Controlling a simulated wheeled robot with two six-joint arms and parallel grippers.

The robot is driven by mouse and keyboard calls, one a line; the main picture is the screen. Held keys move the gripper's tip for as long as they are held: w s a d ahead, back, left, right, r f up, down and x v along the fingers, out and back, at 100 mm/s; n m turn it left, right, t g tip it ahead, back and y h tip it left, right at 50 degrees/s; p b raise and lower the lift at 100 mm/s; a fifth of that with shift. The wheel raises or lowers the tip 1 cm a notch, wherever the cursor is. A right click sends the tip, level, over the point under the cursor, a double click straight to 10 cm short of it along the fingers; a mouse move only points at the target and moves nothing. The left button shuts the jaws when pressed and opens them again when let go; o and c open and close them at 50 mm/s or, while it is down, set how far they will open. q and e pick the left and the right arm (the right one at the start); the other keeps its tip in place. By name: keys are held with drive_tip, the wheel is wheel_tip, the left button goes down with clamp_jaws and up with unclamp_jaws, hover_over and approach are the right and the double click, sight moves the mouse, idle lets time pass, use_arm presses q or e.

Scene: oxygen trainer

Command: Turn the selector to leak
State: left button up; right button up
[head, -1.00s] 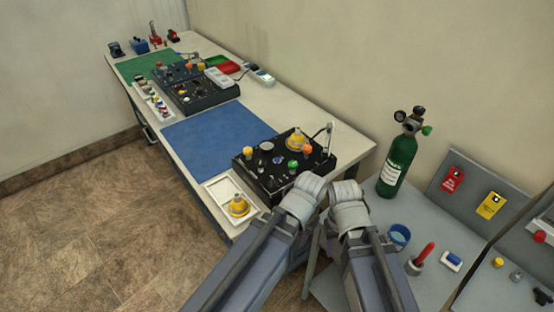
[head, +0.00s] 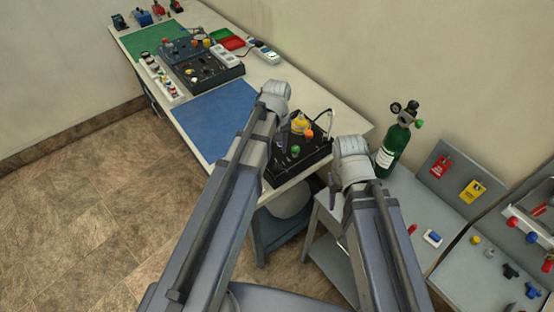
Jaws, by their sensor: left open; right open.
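A black control box (head: 312,156) sits at the near end of the long bench. It carries a yellow fitting (head: 300,123), an orange knob (head: 309,134) and a green knob (head: 295,150). My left arm covers its left part, and I cannot tell which control is the selector or read any labels. My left gripper (head: 272,112) is over the box's left edge, seen from behind, with its fingertips mostly hidden. My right gripper (head: 345,160) is right of the box, above the gap by the grey side table. Both are open, with nothing seen in them.
A blue mat (head: 215,115) lies left of the box. A second dark panel (head: 205,75) stands farther back on the bench. A green oxygen cylinder (head: 392,150) stands right of my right gripper. Red (head: 441,166) and yellow (head: 472,192) tags are farther right.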

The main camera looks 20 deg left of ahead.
sight(277, 163)
use_arm(q)
wheel_tip(277, 163, down, 8)
drive_tip(key=b, duration=0.7)
drive_tip(key=shift+r, duration=0.25)
clamp_jaws()
